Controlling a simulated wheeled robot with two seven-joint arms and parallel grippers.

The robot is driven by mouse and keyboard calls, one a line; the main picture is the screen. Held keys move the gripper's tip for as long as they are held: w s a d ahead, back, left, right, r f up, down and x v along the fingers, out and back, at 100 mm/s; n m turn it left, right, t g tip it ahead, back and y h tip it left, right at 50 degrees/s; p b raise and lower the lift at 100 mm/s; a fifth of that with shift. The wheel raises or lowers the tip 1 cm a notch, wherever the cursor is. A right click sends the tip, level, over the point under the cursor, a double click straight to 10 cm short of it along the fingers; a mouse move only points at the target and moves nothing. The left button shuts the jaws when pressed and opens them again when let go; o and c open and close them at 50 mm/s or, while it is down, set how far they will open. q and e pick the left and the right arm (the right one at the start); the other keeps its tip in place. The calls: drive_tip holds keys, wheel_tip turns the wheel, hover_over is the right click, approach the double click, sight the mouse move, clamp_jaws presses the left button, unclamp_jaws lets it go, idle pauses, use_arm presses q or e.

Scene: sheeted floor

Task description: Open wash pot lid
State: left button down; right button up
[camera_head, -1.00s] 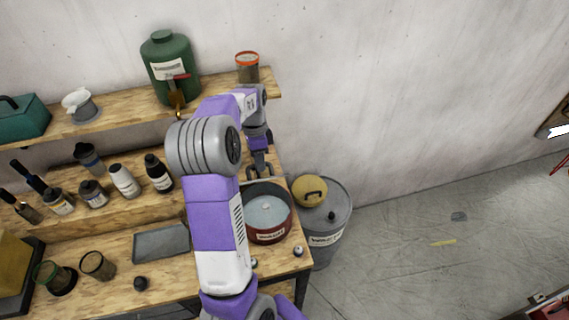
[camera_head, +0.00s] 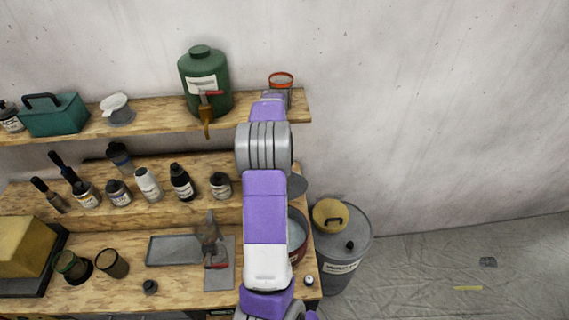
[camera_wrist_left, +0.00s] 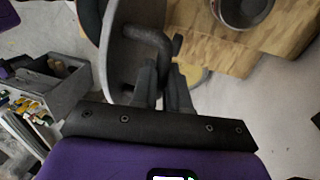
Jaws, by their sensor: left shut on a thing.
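The red wash pot (camera_head: 299,248) stands at the right end of the bench in the head view. My arm hides most of it, and a pale grey-blue interior shows. A dark grey disc (camera_head: 298,186), which looks like the lid, shows above and behind it. In the left wrist view the grey round lid (camera_wrist_left: 124,60) is tilted close to the camera. My left gripper (camera_wrist_left: 163,72) is shut on the lid's bar handle (camera_wrist_left: 150,40). In the head view my arm hides this gripper. My right gripper is not in view.
A grey bin (camera_head: 350,247) with a yellow round item (camera_head: 330,215) on top stands right of the bench. The shelf above holds a green canister (camera_head: 206,85) and an orange-rimmed jar (camera_head: 281,84). Bottles and a tray (camera_head: 178,250) are left of my arm. Floor at right is mostly clear.

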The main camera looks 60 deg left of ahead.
use_arm(q)
drive_tip(key=shift+s+d+f, duration=0.1)
drive_tip(key=shift+s+f, duration=0.05)
drive_tip(key=shift+f, duration=0.25)
drive_tip(key=c, duration=1.3)
unclamp_jaws()
drive_tip(key=shift+o, duration=0.9)
drive_tip(key=shift+a, duration=0.25)
drive_tip(key=shift+r, duration=0.1)
drive_tip(key=shift+d+r, duration=0.1)
wheel_tip(320, 180, up, 7)
drive_tip(key=a, duration=0.1)
drive_tip(key=shift+w+a, duration=0.25)
drive_tip(key=shift+w, duration=0.15)
